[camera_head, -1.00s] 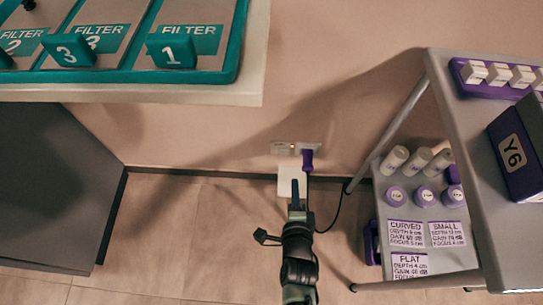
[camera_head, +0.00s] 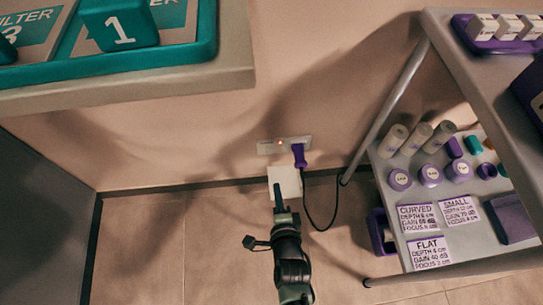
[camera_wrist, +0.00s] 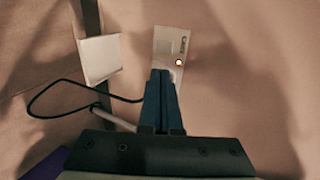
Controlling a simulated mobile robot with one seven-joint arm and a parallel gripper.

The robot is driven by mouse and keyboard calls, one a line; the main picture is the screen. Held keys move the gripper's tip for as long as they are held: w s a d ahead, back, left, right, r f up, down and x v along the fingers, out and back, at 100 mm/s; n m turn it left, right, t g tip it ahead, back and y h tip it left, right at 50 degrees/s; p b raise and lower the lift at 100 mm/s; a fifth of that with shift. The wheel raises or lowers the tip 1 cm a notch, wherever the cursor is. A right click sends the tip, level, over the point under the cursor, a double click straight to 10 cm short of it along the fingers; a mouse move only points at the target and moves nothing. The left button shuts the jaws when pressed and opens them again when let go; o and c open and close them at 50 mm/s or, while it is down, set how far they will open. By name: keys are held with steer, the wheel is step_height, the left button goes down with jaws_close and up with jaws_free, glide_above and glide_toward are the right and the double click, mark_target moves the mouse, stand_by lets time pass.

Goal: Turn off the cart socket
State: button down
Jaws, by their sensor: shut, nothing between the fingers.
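The wall socket (camera_head: 268,147) is a pale plate low on the wall, left of the cart. A small orange-red light glows on it, and it also shows in the wrist view (camera_wrist: 166,42). My gripper (camera_head: 275,187) is shut and empty, pointing toward the wall below the socket in the head view. In the wrist view the shut fingers (camera_wrist: 161,74) overlap the lower part of the socket plate; whether they touch it I cannot tell.
A white square piece (camera_head: 287,178) is just below the socket, behind my fingers. A grey cart (camera_head: 455,125) with bottles, jars and labels stands at right. A counter (camera_head: 150,75) with teal filter blocks overhangs at upper left.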

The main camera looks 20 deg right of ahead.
steer(key=b, duration=0.6)
glide_toward(270, 149)
step_height(270, 149, down, 4)
steer(key=w, duration=0.2)
steer(key=w+d+b, duration=0.1)
steer(key=w+b, duration=0.1)
steer(key=shift+w+d, duration=0.25)
steer(key=shift+w, duration=0.05)
steer(key=shift+w+d+r+b, duration=0.2)
steer(key=shift+w+b, duration=0.1)
steer(key=shift+w, duration=0.1)
steer(key=shift+r, duration=0.1)
steer(key=shift+w+r+p, duration=0.4)
steer(key=shift+w+p, duration=0.1)
steer(key=shift+p, duration=0.1)
steer(key=shift+s+f+b, duration=0.1)
steer(key=shift+f+b, duration=0.2)
steer(key=shift+r, duration=0.15)
